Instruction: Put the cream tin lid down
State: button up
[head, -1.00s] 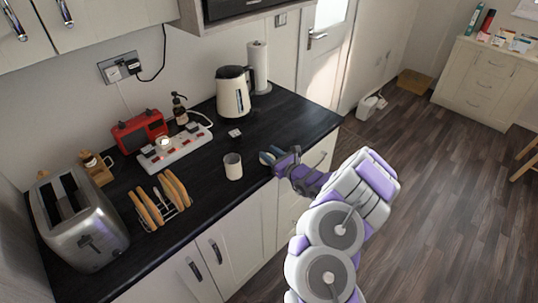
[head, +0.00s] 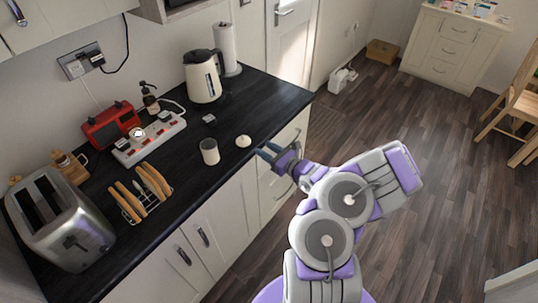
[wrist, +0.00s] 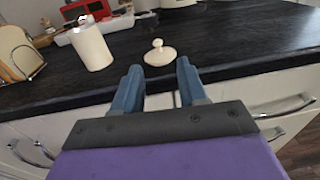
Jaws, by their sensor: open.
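The cream tin lid (head: 243,141) lies on the black worktop (head: 262,104), near its front edge. In the wrist view the lid (wrist: 160,54) is round with a small knob on top, and it sits just beyond the fingertips, apart from them. My gripper (head: 268,152) is at the worktop's front edge, to the right of the lid. Its two blue fingers (wrist: 158,72) are spread with nothing between them. A cream canister (head: 210,152) stands open-topped to the left of the lid; it also shows in the wrist view (wrist: 91,45).
A toast rack (head: 143,193), a steel toaster (head: 62,222), a red radio (head: 112,124), a white power strip (head: 150,140) and a kettle (head: 203,77) stand on the worktop. Drawers with handles are below the front edge. The worktop right of the lid is clear.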

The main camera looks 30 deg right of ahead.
jog(key=a+r+n+g+y, duration=0.4)
jog(key=a+r+n+y, duration=0.5)
jog(key=a+r, duration=0.6)
jog(key=s+a+r+n+g+y, duration=0.1)
jog(key=s+a+r+n+g, duration=0.2)
jog(key=s+a+n+g, duration=0.45)
jog(key=s+a+r+n+g+y, duration=0.1)
jog(key=s+a+r+n+g, duration=0.2)
jog(key=a, duration=0.7)
jog(key=s+a+n+g+h, duration=0.3)
jog(key=s+n+g+h, duration=0.5)
jog(key=s, duration=0.9)
jog(key=s+d+n+t+h, duration=0.4)
jog(key=s+d+h, duration=0.3)
jog(key=s+d, duration=0.4)
jog(key=shift+d+f+n+h, duration=0.4)
jog(key=shift+d+n, duration=0.25)
jog(key=shift+d, duration=0.3)
